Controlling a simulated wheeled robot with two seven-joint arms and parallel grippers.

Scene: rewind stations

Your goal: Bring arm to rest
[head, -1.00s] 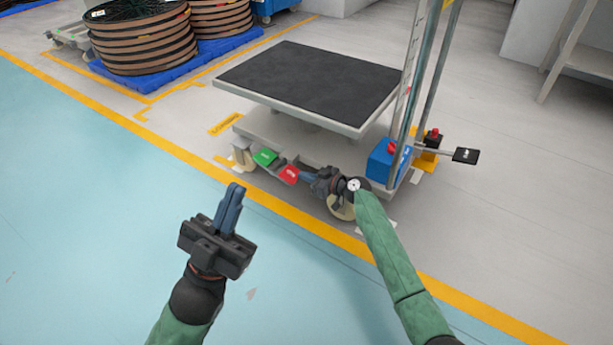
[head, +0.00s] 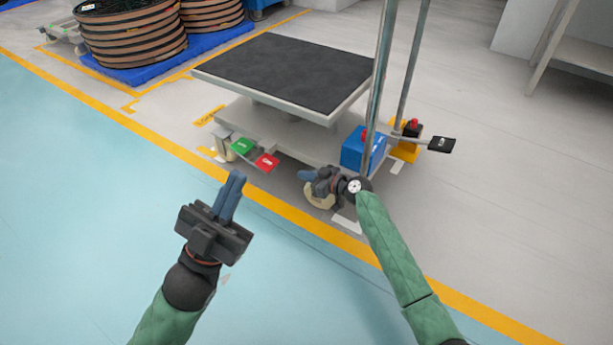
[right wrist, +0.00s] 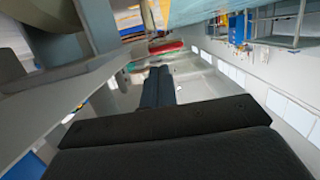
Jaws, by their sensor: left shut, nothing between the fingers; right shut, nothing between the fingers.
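My left gripper (head: 229,197) is shut and empty, held above the pale blue floor at the lower left of the head view. My right gripper (head: 306,175) is shut and empty, beside the near lower edge of the lift cart (head: 290,145) and pointing left. In the right wrist view its closed fingers (right wrist: 157,85) point toward the red pedal. The green pedal (head: 242,146) and the red pedal (head: 266,162) stick out at the cart's near side, left of my right gripper. A gap shows between the right fingertips and the red pedal in the head view.
The cart has a black-topped platform (head: 285,72), upright posts (head: 391,75) and a blue box (head: 362,148). A black pad on a bar (head: 441,144) sticks out right. Wooden reels (head: 130,40) stand on blue pallets at the back left. The blue floor at front left is clear.

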